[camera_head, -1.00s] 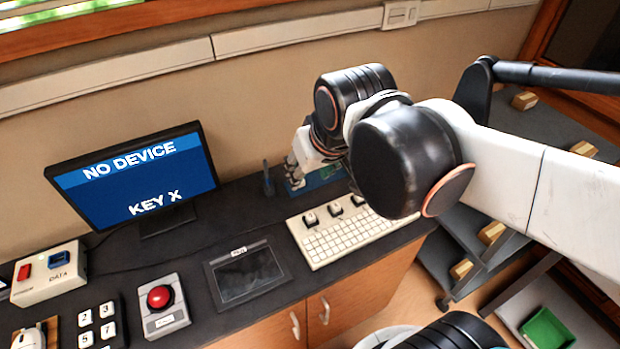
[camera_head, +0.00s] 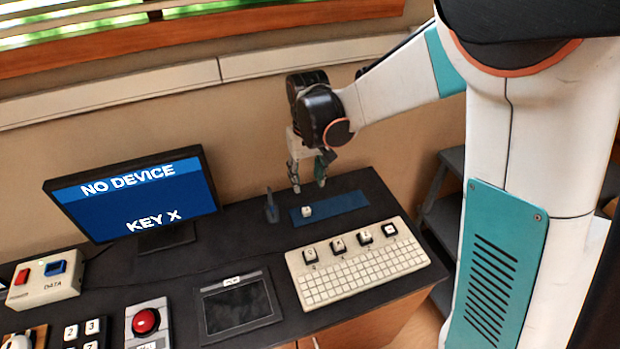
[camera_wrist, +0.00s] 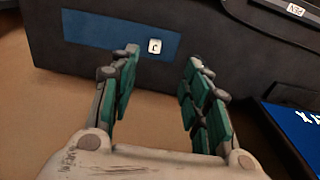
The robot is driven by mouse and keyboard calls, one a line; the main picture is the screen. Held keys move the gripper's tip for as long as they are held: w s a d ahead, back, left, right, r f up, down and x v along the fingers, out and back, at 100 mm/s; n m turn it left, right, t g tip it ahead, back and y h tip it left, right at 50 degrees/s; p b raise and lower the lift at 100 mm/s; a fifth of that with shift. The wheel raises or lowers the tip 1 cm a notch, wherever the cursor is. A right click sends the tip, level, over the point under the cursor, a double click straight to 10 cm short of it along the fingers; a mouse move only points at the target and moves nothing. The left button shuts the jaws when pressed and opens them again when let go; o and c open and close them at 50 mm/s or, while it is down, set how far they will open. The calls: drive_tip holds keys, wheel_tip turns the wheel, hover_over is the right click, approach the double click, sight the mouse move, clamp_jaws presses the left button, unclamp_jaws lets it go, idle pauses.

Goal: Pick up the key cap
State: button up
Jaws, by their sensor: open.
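A small white key cap (camera_head: 307,211) lies on a blue mat (camera_head: 345,204) at the back of the dark counter. In the wrist view the key cap (camera_wrist: 155,46) shows a dark letter and lies near the right end of the mat (camera_wrist: 90,32). My gripper (camera_head: 308,188) is open and empty above the back of the counter, above and behind the mat. In the wrist view its teal-padded fingers (camera_wrist: 165,65) are spread apart, with the key cap beyond the tips, between them and closer to the left finger.
A cream keyboard (camera_head: 360,272) with several raised dark key mounts stands in front of the mat. A dark pen holder (camera_head: 271,207) stands left of the mat. A monitor (camera_head: 135,197) reads "NO DEVICE" and "KEY X". A dark tablet (camera_head: 238,305) lies left of the keyboard.

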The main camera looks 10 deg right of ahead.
drive_tip(key=w+f, duration=0.1)
drive_tip(key=f, duration=0.1)
drive_tip(key=b, duration=0.3)
hover_over(308, 212)
drive_tip(key=f, duration=0.9)
drive_tip(key=shift+s, duration=0.25)
drive_tip(key=f, duration=0.1)
drive_tip(key=f+b, duration=0.1)
drive_tip(key=f, duration=0.1)
drive_tip(key=f+b, duration=0.1)
drive_tip(key=shift+w+f, duration=0.25)
drive_tip(key=shift+f, duration=0.15)
drive_tip(key=c, duration=0.8)
drive_tip(key=shift+o, duration=0.2)
